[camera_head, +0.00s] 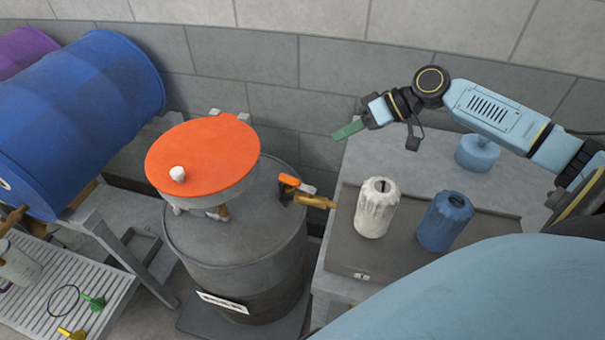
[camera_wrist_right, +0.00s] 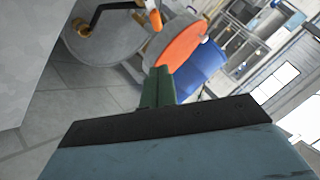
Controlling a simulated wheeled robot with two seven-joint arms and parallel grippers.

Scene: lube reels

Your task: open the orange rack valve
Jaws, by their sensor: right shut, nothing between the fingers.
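An orange-handled valve (camera_head: 289,181) with a brass spout (camera_head: 318,202) sits at the right side of the grey drum (camera_head: 240,255). In the right wrist view an orange handle (camera_wrist_right: 155,19) shows at the top, beside a dark and brass fitting (camera_wrist_right: 105,13). My right gripper (camera_head: 347,130), with green fingers, is shut and empty, above and to the right of the valve and apart from it. Its green fingers (camera_wrist_right: 158,88) also show in the right wrist view, pressed together below the orange handle. My left gripper is not in view.
An orange disc (camera_head: 205,150) with a white knob tops the grey drum. White (camera_head: 376,210) and blue (camera_head: 446,222) ribbed containers stand on a tray right of the spout. Blue (camera_head: 75,120) and purple (camera_head: 22,50) drums lie at left, above a slatted grating (camera_head: 55,285).

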